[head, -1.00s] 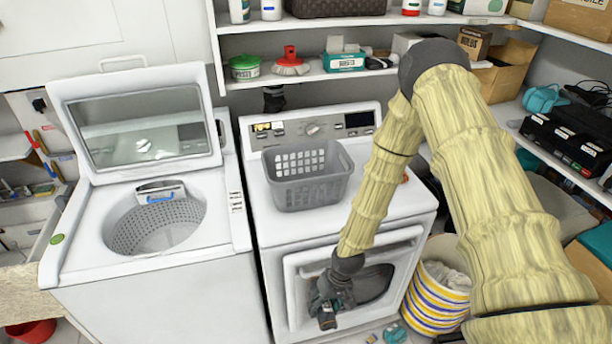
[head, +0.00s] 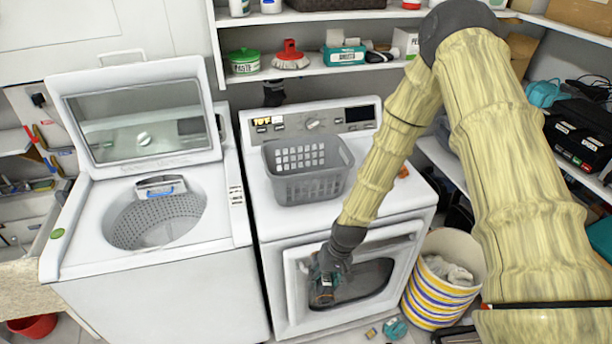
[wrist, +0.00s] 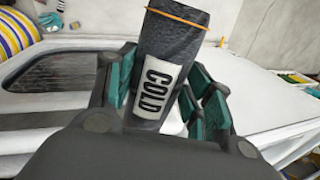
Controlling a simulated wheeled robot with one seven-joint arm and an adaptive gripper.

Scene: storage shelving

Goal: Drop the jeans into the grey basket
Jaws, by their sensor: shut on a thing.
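The grey basket (head: 312,188) stands upright on top of the front-loading dryer and looks empty from here. My gripper (head: 324,285) is in front of the dryer's door, below the level of the basket. In the wrist view, my gripper (wrist: 163,88) is shut on a dark grey rolled bundle, which I take to be the jeans (wrist: 172,38). The bundle has a white label reading COLD and an orange band near its far end. In the head view the bundle is too small and covered by the fingers to make out clearly.
The dryer (head: 400,195) has a control panel behind the basket. An open top-loading washer (head: 215,215) stands to its left. A striped bin (head: 432,296) with cloth in it stands at the dryer's right. Shelves (head: 310,72) with supplies hang above.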

